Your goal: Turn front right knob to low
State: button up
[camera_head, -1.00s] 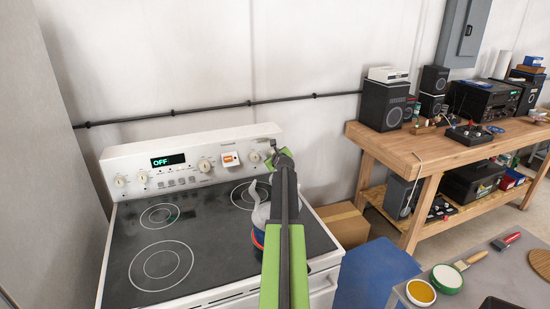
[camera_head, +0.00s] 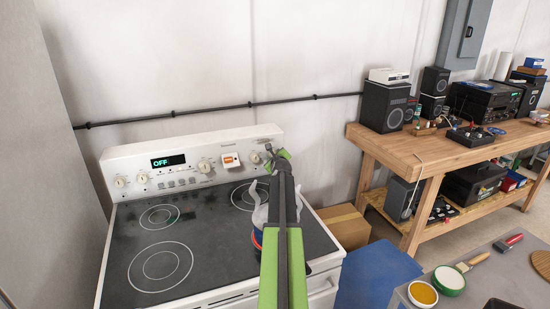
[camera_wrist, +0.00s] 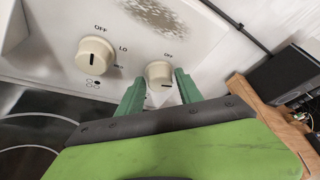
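The white stove's back panel (camera_head: 228,147) carries several cream knobs and a display reading OFF. In the wrist view, the rightmost knob (camera_wrist: 158,72) lies between the tips of my gripper's two green fingers (camera_wrist: 160,84). The fingers stand apart, with a gap visible at the knob's sides; I cannot tell whether either touches it. Another knob (camera_wrist: 95,57), with OFF and LO printed around it, is to the left, outside the fingers; it also shows in the head view (camera_head: 255,158). In the head view, my gripper (camera_head: 273,150) is at the panel's right end and hides the rightmost knob.
A grey-white object (camera_head: 260,213) with a blue and orange lower part sits on the right of the cooktop, partly hidden by my arm. A cardboard box (camera_head: 345,226) and a wooden workbench (camera_head: 440,148) stand to the right. The left burners are clear.

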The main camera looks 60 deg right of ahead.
jog(key=shift+o, duration=0.8)
jog(key=p+v, duration=0.5)
jog(key=v, duration=1.2)
jog(key=shift+a, duration=0.15)
jog(key=shift+s+r, duration=0.1)
jog(key=shift+r, duration=0.05)
